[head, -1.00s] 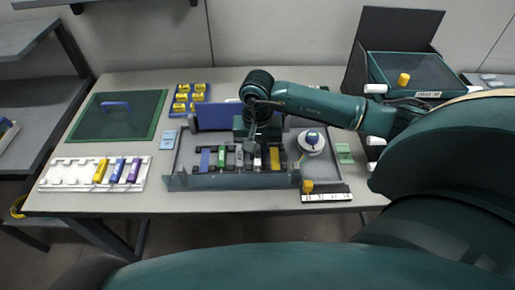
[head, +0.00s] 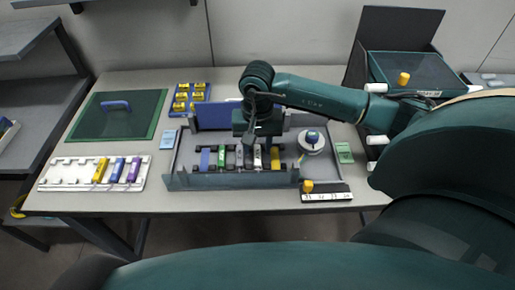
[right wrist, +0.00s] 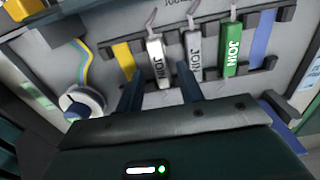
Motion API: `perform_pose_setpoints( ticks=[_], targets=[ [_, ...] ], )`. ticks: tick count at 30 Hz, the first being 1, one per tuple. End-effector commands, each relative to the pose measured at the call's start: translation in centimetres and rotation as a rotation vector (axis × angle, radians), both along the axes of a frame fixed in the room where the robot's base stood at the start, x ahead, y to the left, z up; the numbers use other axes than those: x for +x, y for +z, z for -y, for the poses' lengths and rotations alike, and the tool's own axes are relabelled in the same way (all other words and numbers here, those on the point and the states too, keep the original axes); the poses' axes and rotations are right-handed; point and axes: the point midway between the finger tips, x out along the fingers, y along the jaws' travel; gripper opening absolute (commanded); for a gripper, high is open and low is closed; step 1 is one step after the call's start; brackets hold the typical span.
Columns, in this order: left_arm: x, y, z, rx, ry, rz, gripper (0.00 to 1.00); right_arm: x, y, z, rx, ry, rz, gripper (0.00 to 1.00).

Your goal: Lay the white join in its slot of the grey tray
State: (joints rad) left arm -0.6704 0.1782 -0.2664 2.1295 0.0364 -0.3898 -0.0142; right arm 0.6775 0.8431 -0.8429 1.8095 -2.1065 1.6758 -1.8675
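The white join (head: 257,157) lies in the grey tray (head: 230,181), lined up across the dark notched holders, between the grey join (right wrist: 194,48) and a yellow strip (right wrist: 124,58). The white join also shows in the right wrist view (right wrist: 158,62), label up, with a thin lead at its far end. My right gripper (right wrist: 160,80) is open above the white join, its fingers apart on either side with gaps. It also shows over the tray in the head view (head: 250,140). The green join (right wrist: 231,50) lies beyond the grey one. My left gripper is not in view.
A blue strip (head: 205,160) is at the holders' left end. A white round spool (head: 312,140) sits at the tray's right. A white rack (head: 65,174) with yellow, blue and purple pieces stands left. A blue panel (head: 216,116) rises behind the holders.

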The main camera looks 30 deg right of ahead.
Motion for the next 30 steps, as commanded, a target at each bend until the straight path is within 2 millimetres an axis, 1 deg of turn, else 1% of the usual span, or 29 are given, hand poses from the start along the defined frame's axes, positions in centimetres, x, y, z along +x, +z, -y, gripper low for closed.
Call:
perform_pose_setpoints(
  ticks=[1, 6, 9, 13, 15, 19, 30],
  targets=[
    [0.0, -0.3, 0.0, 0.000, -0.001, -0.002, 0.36, 0.1, 1.1, 0.1, -0.001, 0.002, 0.006, 0.37],
    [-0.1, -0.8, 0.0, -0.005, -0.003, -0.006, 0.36, 0.1, 4.9, 0.1, -0.001, 0.001, 0.006, 0.37],
    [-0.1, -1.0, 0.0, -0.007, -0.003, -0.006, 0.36, 0.1, 7.0, 0.0, -0.001, 0.000, 0.005, 0.37],
    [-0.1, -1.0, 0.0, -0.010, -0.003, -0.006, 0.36, 0.1, 9.0, 0.0, 0.000, 0.000, 0.004, 0.37],
    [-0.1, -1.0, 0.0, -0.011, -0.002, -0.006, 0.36, 0.0, 9.6, 0.0, 0.000, 0.000, 0.002, 0.37],
    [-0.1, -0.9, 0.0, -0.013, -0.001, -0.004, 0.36, 0.0, 10.3, 0.0, -0.001, 0.000, 0.001, 0.37],
    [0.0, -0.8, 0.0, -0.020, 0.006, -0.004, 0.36, 0.0, 10.4, 0.0, -0.001, 0.000, -0.001, 0.37]
  ],
)
